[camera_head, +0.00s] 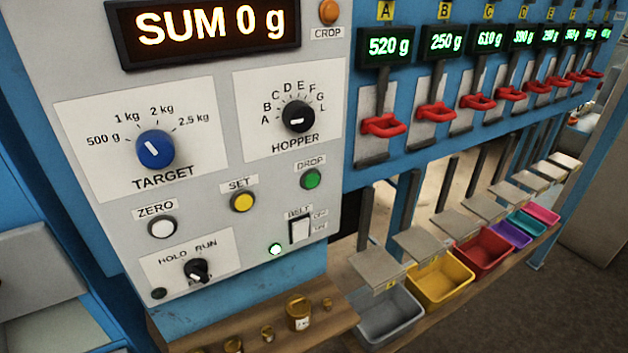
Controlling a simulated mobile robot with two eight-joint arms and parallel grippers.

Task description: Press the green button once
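The green button (311,179) sits on the light grey control panel (215,215), under the label DROP. It is round with a dark ring, and nothing covers it. A small lit green lamp (275,249) is lower on the panel, beside the BELT switch (300,231). The display (205,27) reads SUM 0 g. Neither of my grippers shows in the head view.
A yellow SET button (243,201), white ZERO button (162,227) and blue TARGET knob (155,149) are near. Red levers (383,125) stick out at right. Coloured bins (440,285) and brass weights (298,313) stand on the wooden shelf below.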

